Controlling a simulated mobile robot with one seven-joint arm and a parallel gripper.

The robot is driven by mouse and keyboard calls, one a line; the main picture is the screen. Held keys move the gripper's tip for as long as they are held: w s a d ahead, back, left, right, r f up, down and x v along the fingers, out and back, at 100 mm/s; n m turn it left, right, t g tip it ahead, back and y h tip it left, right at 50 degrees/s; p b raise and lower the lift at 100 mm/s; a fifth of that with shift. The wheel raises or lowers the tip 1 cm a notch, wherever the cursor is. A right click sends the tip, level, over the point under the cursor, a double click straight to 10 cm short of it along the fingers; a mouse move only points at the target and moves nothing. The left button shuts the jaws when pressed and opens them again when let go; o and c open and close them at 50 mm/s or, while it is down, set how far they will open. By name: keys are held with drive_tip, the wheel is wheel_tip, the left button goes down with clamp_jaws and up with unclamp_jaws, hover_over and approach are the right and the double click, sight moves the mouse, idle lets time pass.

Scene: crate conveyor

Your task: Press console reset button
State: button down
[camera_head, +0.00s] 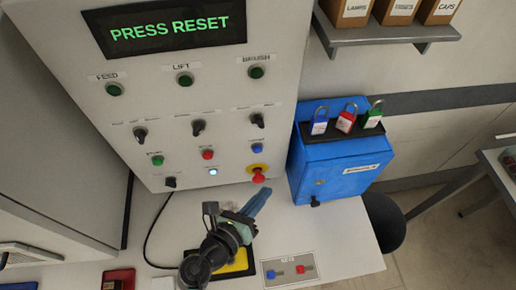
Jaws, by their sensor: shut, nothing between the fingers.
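The grey console (225,110) stands upright behind the table, and its display (170,28) reads "PRESS RESET" in green. Low on its face are a blue button (257,148), a red button (207,154), a green button (157,160) and a white lit button (213,171). Their small labels are too blurred to read, so I cannot tell which is marked reset. A red mushroom button (258,176) on a yellow base sits below the blue one. My gripper (262,194) is shut and empty, below and in front of the mushroom button, apparently apart from the buttons.
A blue lockbox (335,170) with three padlocks stands right of the console. On the white table (345,235) are a yellow pad (238,267) partly behind my arm, and a plate (289,260) with blue and red pieces. Selector knobs (198,127) stick out above the buttons.

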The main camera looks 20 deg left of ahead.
sight(258, 150)
drive_tip(key=w+a+b, duration=0.2)
drive_tip(key=w+a, duration=0.2)
drive_tip(key=w, duration=0.3)
drive_tip(key=shift+a+b, duration=0.4)
drive_tip(key=shift+w, duration=0.15)
idle(1.7)
drive_tip(key=shift+w+a, duration=0.25)
drive_tip(key=shift+w, duration=0.05)
drive_tip(key=shift+w+a+r+p, duration=0.1)
drive_tip(key=shift+w+a+p, duration=0.15)
drive_tip(key=shift+w+p, duration=0.1)
idle(0.6)
idle(0.4)
drive_tip(key=shift+s+d+p, duration=0.5)
drive_tip(key=shift+s+p, duration=0.1)
drive_tip(key=shift+s, duration=0.15)
